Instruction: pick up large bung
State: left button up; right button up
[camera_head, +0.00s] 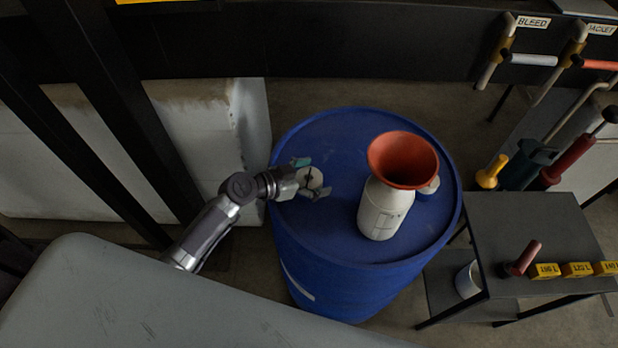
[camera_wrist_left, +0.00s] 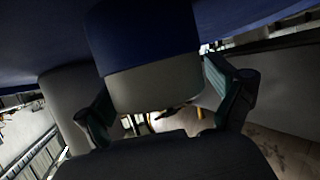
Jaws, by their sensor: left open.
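The large bung appears to be the pale round plug (camera_head: 309,178) on the left part of the blue drum's top (camera_head: 335,225). My left gripper (camera_head: 312,179) is at this plug, with its teal-tipped fingers open on either side. In the left wrist view, a wide cylinder, blue above and grey below (camera_wrist_left: 155,87), stands between the two open fingers. I cannot tell whether either finger touches it. My right gripper is in neither view.
A white container (camera_head: 382,210) with an orange funnel (camera_head: 403,160) stands right of the plug on the drum. A smaller pale plug (camera_head: 429,187) is partly hidden behind it. A dark side table (camera_head: 530,225) stands at right. A grey surface (camera_head: 150,310) lies in front.

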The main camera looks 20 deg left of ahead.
pick_arm(q)
jog(key=shift+c, duration=0.3)
jog(key=c, duration=1.2)
